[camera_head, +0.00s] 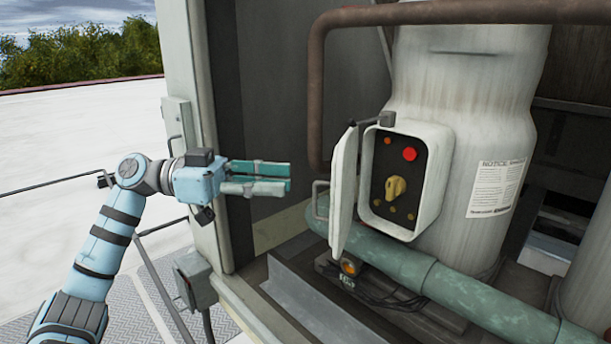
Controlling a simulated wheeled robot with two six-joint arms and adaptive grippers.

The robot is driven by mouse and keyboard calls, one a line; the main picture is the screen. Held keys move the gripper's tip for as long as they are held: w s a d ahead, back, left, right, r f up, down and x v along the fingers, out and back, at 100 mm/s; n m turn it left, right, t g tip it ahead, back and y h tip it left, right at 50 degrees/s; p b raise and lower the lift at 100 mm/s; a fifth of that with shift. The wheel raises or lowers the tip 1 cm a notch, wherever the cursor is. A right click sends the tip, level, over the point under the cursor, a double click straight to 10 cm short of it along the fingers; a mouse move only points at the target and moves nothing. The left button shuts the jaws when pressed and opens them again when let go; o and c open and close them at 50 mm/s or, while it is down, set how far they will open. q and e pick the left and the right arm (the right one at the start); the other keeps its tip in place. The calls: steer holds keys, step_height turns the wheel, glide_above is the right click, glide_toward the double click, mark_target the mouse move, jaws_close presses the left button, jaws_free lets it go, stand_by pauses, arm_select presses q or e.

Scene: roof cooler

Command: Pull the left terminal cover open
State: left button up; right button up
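The left terminal cover (343,190) is a pale panel on the left side of the terminal box (432,185). It stands swung out, seen nearly edge-on, and the box's dark inside shows a red button (409,154) and a yellow knob (395,188). A small bar handle (319,199) sits on the cover's outer face. My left gripper (289,179) points right toward the handle, a short way left of it and apparently apart from it. Its teal fingers have a narrow gap between them and hold nothing. My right gripper is not in view.
A rusty pipe (316,95) bends down behind the cover. A green pipe (400,264) runs below the box in front of the pale compressor tank (462,85). A grey frame post (196,130) stands behind my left arm. Open white roof lies at the left.

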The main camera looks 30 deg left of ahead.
mark_target(334, 189)
arm_select(q)
steer(key=p+x, duration=0.1)
steer(key=x, duration=0.4)
steer(key=shift+d, duration=0.35)
jaws_close()
